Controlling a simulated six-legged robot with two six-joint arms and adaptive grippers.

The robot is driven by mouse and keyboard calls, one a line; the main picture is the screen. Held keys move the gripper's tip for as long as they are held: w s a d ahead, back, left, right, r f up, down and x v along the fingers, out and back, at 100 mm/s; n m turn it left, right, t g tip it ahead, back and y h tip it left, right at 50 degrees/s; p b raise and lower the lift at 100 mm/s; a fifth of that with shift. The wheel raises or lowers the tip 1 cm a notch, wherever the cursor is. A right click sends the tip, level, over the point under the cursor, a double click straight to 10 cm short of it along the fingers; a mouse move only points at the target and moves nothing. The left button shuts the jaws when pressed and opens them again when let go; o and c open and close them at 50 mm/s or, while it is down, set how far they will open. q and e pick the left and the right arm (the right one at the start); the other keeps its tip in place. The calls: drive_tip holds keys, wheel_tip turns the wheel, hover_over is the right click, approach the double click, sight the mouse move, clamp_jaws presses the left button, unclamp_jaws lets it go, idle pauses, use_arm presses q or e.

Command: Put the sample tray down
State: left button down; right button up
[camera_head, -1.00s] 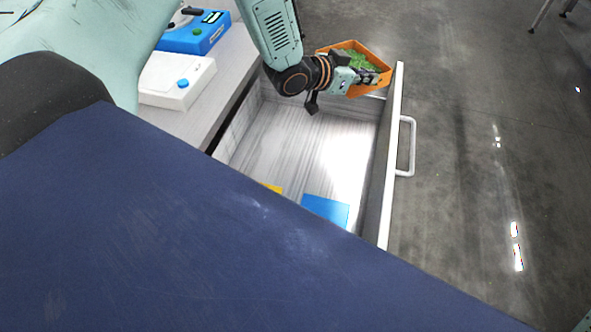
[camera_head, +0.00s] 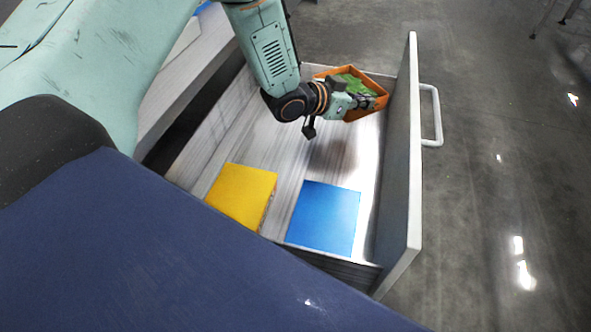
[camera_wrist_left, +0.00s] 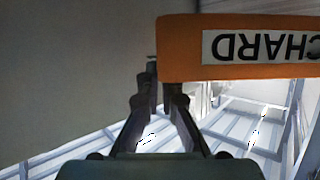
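The sample tray (camera_head: 380,104) is an orange box with leafy greens (camera_head: 355,84) in it, at the far end of the open drawer (camera_head: 413,150). My left gripper (camera_head: 368,101) is shut on the near wall of the tray, which looks tilted. A dark shadow lies on the drawer floor below, so the tray seems to hang above the floor; the exact gap cannot be told. In the left wrist view the tray's orange side (camera_wrist_left: 180,45) carries an upside-down CHARD label, and the fingers (camera_wrist_left: 162,75) meet at its lower left edge. My right gripper is not seen.
A yellow flat block (camera_head: 242,193) and a blue one (camera_head: 324,216) lie at the near end of the drawer. The drawer's middle floor is clear. The drawer handle (camera_head: 436,115) sticks out to the right. A grey counter (camera_head: 190,75) stands at the left.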

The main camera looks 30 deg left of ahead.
use_arm(q)
drive_tip(key=shift+f+b, duration=0.3)
drive_tip(key=shift+f, duration=0.35)
drive_tip(key=b, duration=0.4)
hover_over(353, 151)
wheel_tip(353, 151, down, 10)
drive_tip(key=shift+s+r, duration=0.1)
drive_tip(key=shift+r, duration=0.15)
drive_tip(key=shift+f, duration=0.1)
drive_tip(key=shift+f, duration=0.1)
drive_tip(key=c, duration=1.7)
unclamp_jaws()
drive_tip(key=shift+f, duration=0.1)
drive_tip(key=shift+o, duration=0.9)
